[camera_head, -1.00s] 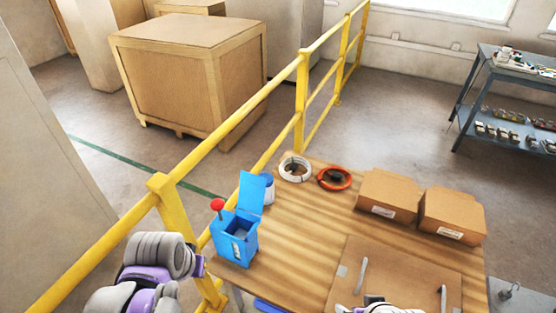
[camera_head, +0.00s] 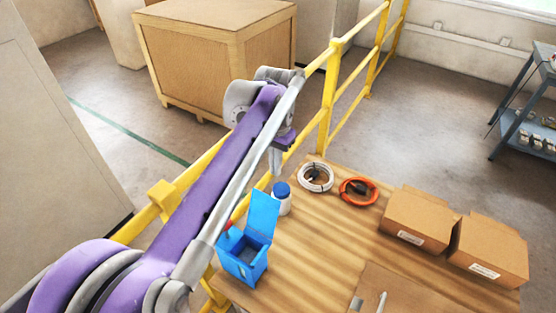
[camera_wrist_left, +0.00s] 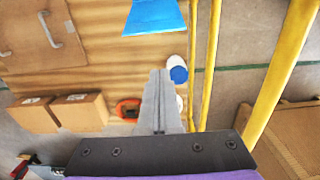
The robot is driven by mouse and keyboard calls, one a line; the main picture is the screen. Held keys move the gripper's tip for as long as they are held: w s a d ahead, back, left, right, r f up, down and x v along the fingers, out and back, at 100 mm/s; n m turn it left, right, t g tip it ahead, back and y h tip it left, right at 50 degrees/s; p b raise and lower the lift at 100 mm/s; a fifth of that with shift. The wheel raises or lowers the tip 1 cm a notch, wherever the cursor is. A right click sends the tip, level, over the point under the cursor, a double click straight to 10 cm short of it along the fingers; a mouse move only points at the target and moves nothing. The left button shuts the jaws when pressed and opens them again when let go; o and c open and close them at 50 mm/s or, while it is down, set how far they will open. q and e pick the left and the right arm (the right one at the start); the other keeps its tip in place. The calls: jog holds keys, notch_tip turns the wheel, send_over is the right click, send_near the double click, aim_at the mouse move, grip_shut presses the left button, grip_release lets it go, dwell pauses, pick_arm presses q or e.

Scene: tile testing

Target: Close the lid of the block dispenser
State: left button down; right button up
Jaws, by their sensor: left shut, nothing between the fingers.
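The blue block dispenser (camera_head: 243,258) stands at the left corner of the wooden table in the head view. Its lid (camera_head: 263,214) is open and stands upright at its back edge. A red knob (camera_head: 228,225) shows at its left, partly hidden by my arm. My left gripper (camera_head: 275,165) is raised beyond the dispenser, behind the lid, pointing down, apart from it. In the left wrist view its fingers (camera_wrist_left: 161,80) are shut and empty, and part of the blue lid (camera_wrist_left: 154,17) shows at the top. My right gripper is not in view.
A white jar with a blue cap (camera_head: 282,199) stands just behind the lid, close to my left gripper. A white coil (camera_head: 303,180), an orange coil (camera_head: 345,192) and two cardboard boxes (camera_head: 417,220) sit on the table. A yellow railing (camera_head: 327,100) runs along the table's far left side.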

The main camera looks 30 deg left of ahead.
aim_at(263, 214)
pick_arm(q)
jog(key=shift+s+a+f, duration=0.1)
jog(key=shift+s+f, duration=0.8)
jog(key=shift+f, duration=0.25)
jog(key=shift+s+a+f, duration=0.1)
jog(key=shift+s+f, duration=0.75)
jog(key=shift+f, duration=0.3)
jog(key=shift+p, duration=0.3)
